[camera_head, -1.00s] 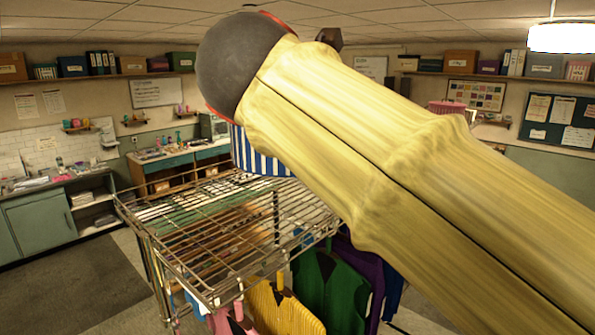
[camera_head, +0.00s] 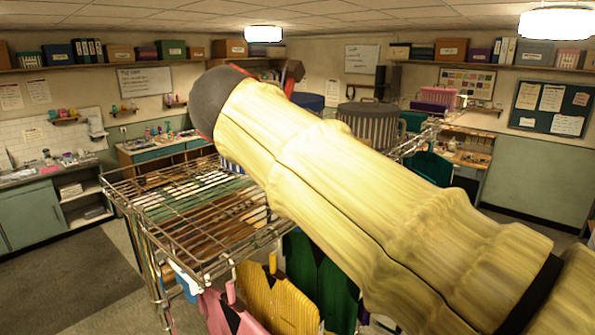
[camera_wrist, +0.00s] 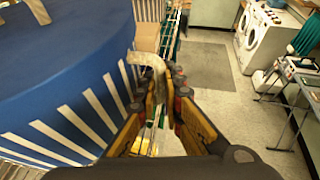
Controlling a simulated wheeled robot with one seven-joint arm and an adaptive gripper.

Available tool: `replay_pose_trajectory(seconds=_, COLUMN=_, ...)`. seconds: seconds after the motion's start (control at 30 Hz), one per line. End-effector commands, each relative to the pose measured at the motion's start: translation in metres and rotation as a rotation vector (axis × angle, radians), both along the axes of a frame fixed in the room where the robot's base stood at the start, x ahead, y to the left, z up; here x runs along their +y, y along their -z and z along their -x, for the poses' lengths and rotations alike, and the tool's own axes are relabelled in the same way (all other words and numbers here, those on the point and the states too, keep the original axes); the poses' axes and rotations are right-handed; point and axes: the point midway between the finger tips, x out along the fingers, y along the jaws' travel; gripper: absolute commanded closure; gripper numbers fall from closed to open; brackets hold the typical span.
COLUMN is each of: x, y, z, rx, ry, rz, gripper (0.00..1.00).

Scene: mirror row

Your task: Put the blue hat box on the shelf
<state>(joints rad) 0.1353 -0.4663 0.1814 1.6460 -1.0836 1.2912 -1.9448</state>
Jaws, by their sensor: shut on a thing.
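The blue hat box (camera_wrist: 55,60) fills the left of the wrist view, with a round blue lid and white stripes down its side. In the head view only a striped sliver of it (camera_head: 229,166) shows beside my arm, at the far side of the wire shelf (camera_head: 165,196). My gripper (camera_wrist: 162,95) is beside the box, its fingers shut on a pale strap-like piece (camera_wrist: 148,62) at the box's edge. The arm hides the gripper in the head view. I cannot tell whether the box touches the shelf.
Clothes hang below the wire shelf, including a yellow garment (camera_head: 275,300) and a green one (camera_head: 322,275). Behind my arm stand a grey striped round box (camera_head: 372,122) and a dark blue round one (camera_head: 309,101). Open floor (camera_head: 75,255) lies to the left.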

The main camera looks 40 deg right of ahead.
Motion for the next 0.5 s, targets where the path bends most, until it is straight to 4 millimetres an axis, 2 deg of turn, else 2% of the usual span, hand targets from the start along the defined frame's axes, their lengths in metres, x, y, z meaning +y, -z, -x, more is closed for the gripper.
replay_pose_trajectory(seconds=0.03, x=-0.005, y=0.002, z=-0.010, rx=-0.001, ry=0.001, rz=0.001, gripper=1.00)
replay_pose_trajectory(seconds=0.3, x=-0.018, y=0.043, z=-0.039, rx=-0.003, ry=0.000, rz=0.001, gripper=1.00)
replay_pose_trajectory(seconds=0.5, x=-0.022, y=0.053, z=-0.047, rx=-0.005, ry=0.000, rz=0.003, gripper=1.00)
